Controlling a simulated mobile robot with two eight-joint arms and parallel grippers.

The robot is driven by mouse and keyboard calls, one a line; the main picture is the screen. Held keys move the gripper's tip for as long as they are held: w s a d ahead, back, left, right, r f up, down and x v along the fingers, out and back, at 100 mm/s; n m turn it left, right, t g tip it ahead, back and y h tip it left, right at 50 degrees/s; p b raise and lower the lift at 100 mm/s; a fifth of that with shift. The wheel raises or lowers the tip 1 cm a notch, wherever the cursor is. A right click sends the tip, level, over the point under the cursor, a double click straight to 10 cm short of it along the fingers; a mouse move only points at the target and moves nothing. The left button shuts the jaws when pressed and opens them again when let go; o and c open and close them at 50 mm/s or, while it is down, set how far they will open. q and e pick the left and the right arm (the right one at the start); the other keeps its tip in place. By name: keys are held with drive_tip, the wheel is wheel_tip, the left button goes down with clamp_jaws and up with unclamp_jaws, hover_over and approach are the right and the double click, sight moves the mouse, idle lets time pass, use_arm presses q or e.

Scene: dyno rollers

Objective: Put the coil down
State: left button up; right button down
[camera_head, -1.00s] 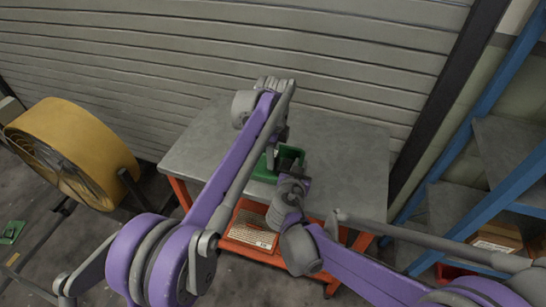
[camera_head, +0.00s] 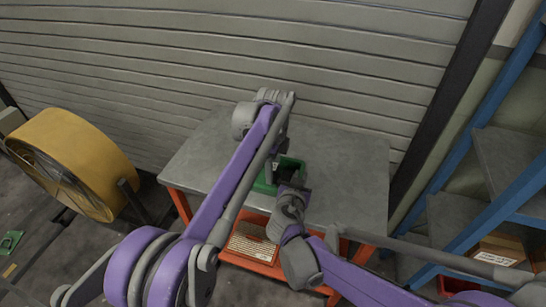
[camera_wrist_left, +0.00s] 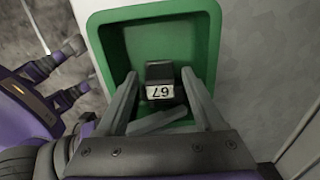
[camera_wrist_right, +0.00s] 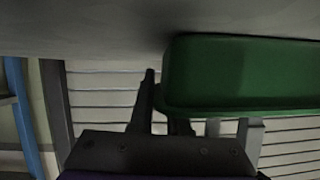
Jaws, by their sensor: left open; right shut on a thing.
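The coil (camera_wrist_left: 160,82), a small black block with a white label reading 67, is inside a green bin (camera_head: 291,165). My left gripper (camera_wrist_left: 161,78) is open, pointing down into the bin, with one finger on each side of the coil. A clear gap shows on both sides. The green bin also fills the right part of the right wrist view (camera_wrist_right: 240,75). My right gripper (camera_wrist_right: 160,105) is at the bin's edge and shut on the bin; its far finger is mostly hidden.
The bin is at a grey-topped table (camera_head: 345,165) with an orange frame and a box (camera_head: 252,243) on its lower shelf. A yellow drum fan (camera_head: 85,155) stands left, blue shelving (camera_head: 490,205) right. Bare tabletop shows on both sides of the bin.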

use_arm(q)
wheel_tip(320, 180, up, 12)
drive_tip(key=shift+f, duration=0.2)
use_arm(e)
drive_tip(key=c, duration=0.8)
unclamp_jaws()
drive_tip(key=shift+s, duration=0.1)
drive_tip(key=v, duration=1.2)
drive_tip(key=shift+d+r, duration=0.1)
